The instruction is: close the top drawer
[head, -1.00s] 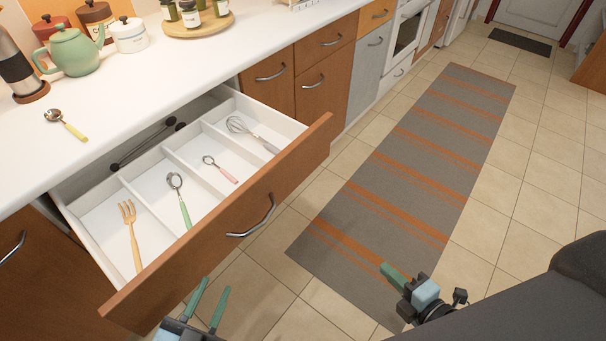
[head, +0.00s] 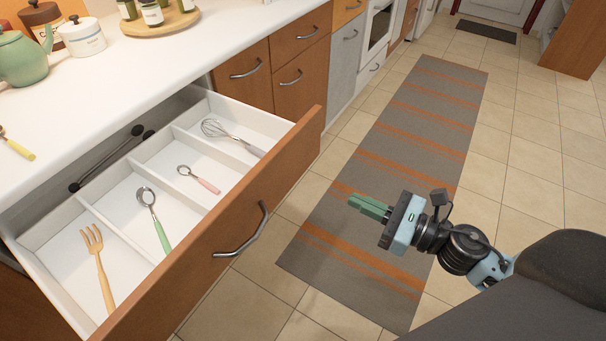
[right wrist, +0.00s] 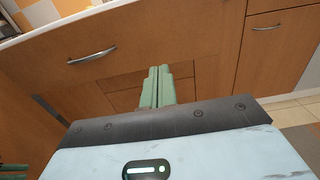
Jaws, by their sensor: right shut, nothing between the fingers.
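The top drawer (head: 280,176) is pulled far out from under the white counter in the head view. Its wooden front has a curved metal handle (head: 243,231). In the right wrist view the drawer front (right wrist: 190,35) spans the upper part, with the handle (right wrist: 92,54) at left. My right gripper (head: 366,207) is shut and empty, over the striped rug to the right of the drawer front and apart from it. Its closed green fingers (right wrist: 157,86) point towards the front in the right wrist view. Green finger-like bars, probably my left gripper (right wrist: 13,170), show at that view's lower left edge.
The drawer holds a fork (head: 99,262), a green-handled spoon (head: 154,218), a pink-handled spoon (head: 198,179) and a whisk (head: 228,136) in compartments. A teapot (head: 24,60) and jars stand on the counter (head: 90,120). The rug (head: 420,130) and tiled floor are clear.

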